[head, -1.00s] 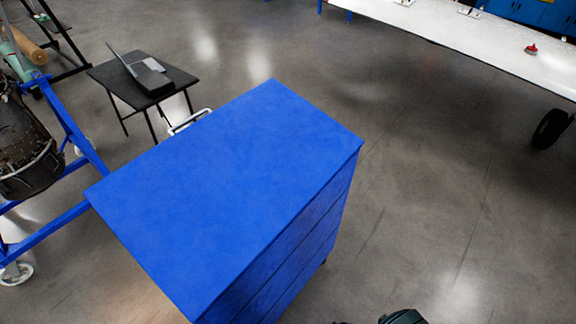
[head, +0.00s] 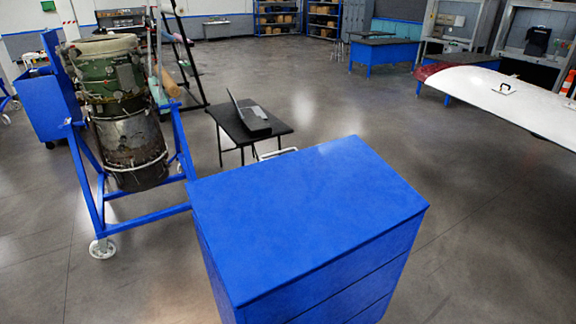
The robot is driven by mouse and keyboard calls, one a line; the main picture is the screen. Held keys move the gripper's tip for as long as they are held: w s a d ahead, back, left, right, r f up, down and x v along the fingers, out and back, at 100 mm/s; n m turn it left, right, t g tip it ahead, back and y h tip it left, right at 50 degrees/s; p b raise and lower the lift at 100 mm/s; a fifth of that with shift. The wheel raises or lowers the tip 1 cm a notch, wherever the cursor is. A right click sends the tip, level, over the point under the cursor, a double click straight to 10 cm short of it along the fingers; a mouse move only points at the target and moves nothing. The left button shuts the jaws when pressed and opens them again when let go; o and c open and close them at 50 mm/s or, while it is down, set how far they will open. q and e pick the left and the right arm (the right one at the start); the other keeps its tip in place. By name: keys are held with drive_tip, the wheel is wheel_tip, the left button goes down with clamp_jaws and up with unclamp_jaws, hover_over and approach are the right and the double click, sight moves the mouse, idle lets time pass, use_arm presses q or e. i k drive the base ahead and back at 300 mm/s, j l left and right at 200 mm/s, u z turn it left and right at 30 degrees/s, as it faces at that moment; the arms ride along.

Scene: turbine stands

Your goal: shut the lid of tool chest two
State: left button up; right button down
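A blue tool chest (head: 310,215) with drawers in its front stands close in front of me, at the lower middle of the head view. Its flat top looks shut, with no visible gap. Another blue box (head: 48,108) stands far off at the left, and a blue panel (head: 52,52) rises upright at its top. I see no number on either, so I cannot tell which is tool chest two. Neither of my grippers is in view.
A turbine (head: 125,125) in a blue wheeled stand (head: 88,190) is at the left. A black table (head: 282,130) with a laptop (head: 252,120) stands behind the near chest. A long white wing-like panel (head: 520,100) is at the right. Floor is clear right of the chest.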

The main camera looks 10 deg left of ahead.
sight(268, 224)
drive_tip(key=i+j+z, duration=0.15)
drive_tip(key=j+z, duration=0.35)
drive_tip(key=j, duration=0.2)
drive_tip(key=j+z, duration=0.45)
drive_tip(key=j, duration=0.3)
drive_tip(key=i, duration=0.05)
